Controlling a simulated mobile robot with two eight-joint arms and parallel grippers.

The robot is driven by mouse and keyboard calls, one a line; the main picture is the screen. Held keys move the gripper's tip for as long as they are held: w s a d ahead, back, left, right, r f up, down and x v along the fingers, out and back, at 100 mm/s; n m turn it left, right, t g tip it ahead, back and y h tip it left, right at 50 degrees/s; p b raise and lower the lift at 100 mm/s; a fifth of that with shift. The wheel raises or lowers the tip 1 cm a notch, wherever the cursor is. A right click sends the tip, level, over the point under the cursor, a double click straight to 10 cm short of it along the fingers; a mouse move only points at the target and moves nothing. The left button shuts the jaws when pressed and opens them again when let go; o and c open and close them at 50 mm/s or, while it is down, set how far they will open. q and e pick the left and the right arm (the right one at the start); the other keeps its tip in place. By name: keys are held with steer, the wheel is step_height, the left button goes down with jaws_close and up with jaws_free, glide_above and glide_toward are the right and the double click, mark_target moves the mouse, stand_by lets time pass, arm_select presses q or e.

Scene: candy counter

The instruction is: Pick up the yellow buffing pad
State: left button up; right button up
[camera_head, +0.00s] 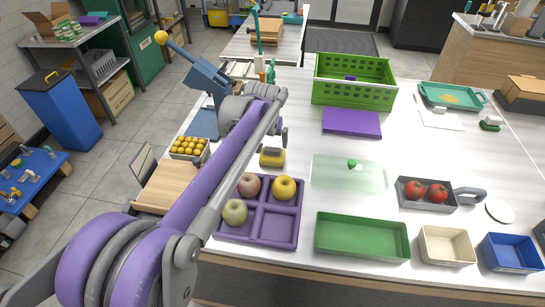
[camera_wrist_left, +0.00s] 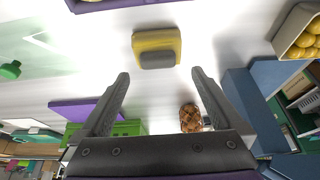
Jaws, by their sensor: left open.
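The yellow buffing pad (camera_head: 272,157) lies on the white counter, just behind the purple compartment tray (camera_head: 262,250). In the left wrist view the pad (camera_wrist_left: 168,37) has a dark grey grip piece and lies beyond my fingertips, roughly centred between them. My left gripper (camera_head: 283,136) is above the counter behind the pad, largely hidden by my own arm in the head view. In the left wrist view the left gripper (camera_wrist_left: 160,76) has its fingers spread with nothing between them. My right gripper is not in view.
The tray holds several apples. A box of yellow balls (camera_head: 189,149) stands left of the pad. A purple mat (camera_head: 351,123) and green crate (camera_head: 354,92) lie behind right. A translucent green sheet (camera_head: 335,180) lies right. A brown patterned object (camera_wrist_left: 190,118) shows near the gripper.

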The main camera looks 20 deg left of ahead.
mark_target(272, 149)
arm_select(q)
steer(key=x, duration=0.5)
steer(key=shift+w+d+f, duration=0.1)
steer(key=shift+w+f, duration=0.2)
steer(key=shift+w, duration=0.05)
steer(key=shift+c, duration=0.2)
steer(key=c, duration=1.3)
steer(key=shift+o, duration=0.2)
step_height(272, 149, up, 10)
steer(key=shift+p, duration=0.35)
